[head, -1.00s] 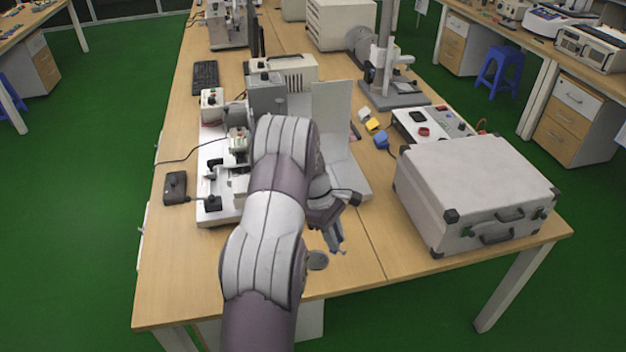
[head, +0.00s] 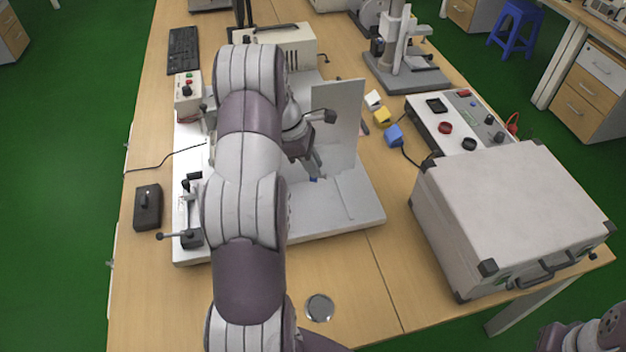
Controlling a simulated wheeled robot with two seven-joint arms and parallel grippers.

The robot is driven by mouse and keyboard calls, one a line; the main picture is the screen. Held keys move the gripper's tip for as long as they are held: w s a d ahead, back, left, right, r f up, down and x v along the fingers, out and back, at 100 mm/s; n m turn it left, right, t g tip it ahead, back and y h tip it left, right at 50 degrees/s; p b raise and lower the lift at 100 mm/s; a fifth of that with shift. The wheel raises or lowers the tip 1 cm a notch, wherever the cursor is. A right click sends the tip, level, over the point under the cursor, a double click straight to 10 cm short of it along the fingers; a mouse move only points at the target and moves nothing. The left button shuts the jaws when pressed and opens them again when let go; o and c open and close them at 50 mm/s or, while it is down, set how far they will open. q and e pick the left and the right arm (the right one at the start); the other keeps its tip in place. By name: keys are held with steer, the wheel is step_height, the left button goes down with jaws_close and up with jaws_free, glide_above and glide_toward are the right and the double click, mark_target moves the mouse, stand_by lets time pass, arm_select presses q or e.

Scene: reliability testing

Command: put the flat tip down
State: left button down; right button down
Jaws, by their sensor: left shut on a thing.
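My left gripper (head: 314,165) reaches over the white machine base (head: 350,215), beside the upright white plate (head: 340,115). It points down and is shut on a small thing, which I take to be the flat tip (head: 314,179). Only a small dark blue bit of it shows at the fingertips, just above the base. I cannot tell whether it touches the base. My left arm hides the middle of the machine. My right gripper is not in view; only part of my right arm shows at the lower right corner.
A large grey case (head: 515,215) stands at the right of the table. A control box (head: 460,122) is behind it. Yellow and blue small blocks (head: 388,122) lie right of the plate. A black switch box (head: 147,207) is at left. A round metal disc (head: 320,307) lies on the clear front part.

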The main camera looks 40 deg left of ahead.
arm_select(q)
steer(key=f, duration=0.8)
steer(key=shift+s+d+f+p, duration=0.25)
steer(key=shift+s+d+p, duration=0.05)
steer(key=shift+s, duration=0.05)
steer(key=shift+s+d, duration=0.1)
steer(key=shift+f, duration=0.1)
steer(key=c, duration=1)
jaws_free()
